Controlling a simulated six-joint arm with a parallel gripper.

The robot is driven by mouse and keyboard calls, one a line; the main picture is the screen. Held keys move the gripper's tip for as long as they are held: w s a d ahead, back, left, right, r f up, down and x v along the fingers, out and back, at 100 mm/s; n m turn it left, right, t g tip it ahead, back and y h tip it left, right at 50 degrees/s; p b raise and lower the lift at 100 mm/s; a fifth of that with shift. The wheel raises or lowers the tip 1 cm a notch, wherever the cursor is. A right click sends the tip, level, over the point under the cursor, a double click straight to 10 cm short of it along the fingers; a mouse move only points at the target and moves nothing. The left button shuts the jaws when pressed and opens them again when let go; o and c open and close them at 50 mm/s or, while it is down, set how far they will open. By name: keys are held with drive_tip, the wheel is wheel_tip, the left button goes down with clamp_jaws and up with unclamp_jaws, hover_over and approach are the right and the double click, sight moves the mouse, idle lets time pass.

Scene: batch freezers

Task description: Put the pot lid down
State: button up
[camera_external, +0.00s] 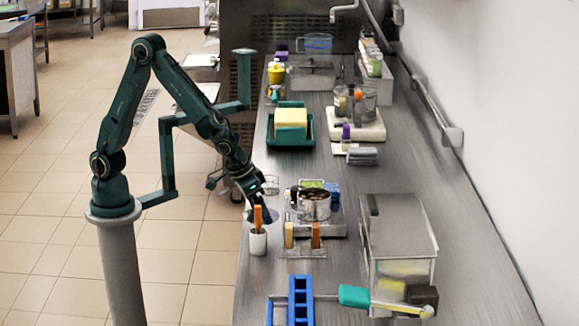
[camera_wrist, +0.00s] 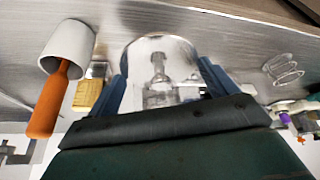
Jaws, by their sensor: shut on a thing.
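The pot (camera_external: 314,207), a metal one with brown contents showing, stands uncovered on a flat stand on the counter. My gripper (camera_external: 262,212) is low over the counter's left edge, to the left of the pot and just behind the white cup. In the wrist view my gripper (camera_wrist: 163,80) has its two blue fingers on either side of a round, shiny, see-through pot lid (camera_wrist: 145,50), and is shut on it. In the external view the lid is hard to make out behind the orange handle. I cannot tell whether it touches the counter.
A white cup (camera_external: 258,243) with an orange-handled tool stands close in front of my gripper; the cup also shows in the wrist view (camera_wrist: 72,42). Orange-brown blocks (camera_external: 315,234) stand before the pot. A metal box (camera_external: 400,235) is at right. Counter between pot and green tray (camera_external: 290,138) is partly clear.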

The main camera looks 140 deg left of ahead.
drive_tip(key=shift+f, duration=2)
drive_tip(key=shift+f, duration=0.15)
drive_tip(key=o, duration=0.8)
drive_tip(key=shift+o, duration=0.2)
drive_tip(key=v, duration=1.2)
drive_tip(key=shift+r, duration=0.25)
